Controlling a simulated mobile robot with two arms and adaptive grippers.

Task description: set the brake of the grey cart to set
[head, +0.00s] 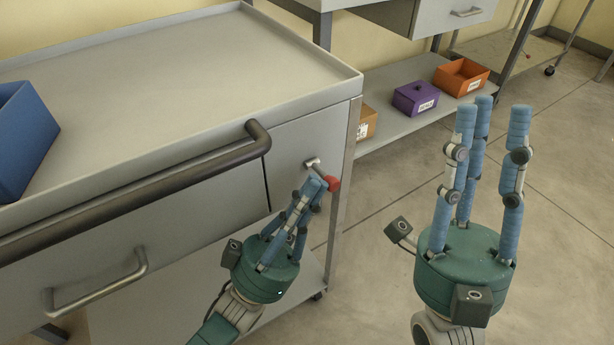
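The grey cart (215,62) stands at the left, with a flat rimmed top and a push bar along its near side. On its side panel, near the right corner, is a brake lever (332,183) with a red knob and a metal pivot (312,164). My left gripper (318,184) is at the lever, its fingers drawn together with the tips next to the red knob. I cannot tell whether they touch or grip it. My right gripper (492,112) is open and empty, fingers pointing up, right of the cart.
A blue bin (22,138) sits on the cart top at the left. Behind, a low shelf (400,118) bears a purple box (416,97), an orange open box (461,76) and another orange box (368,122). The floor (570,230) at the right is clear.

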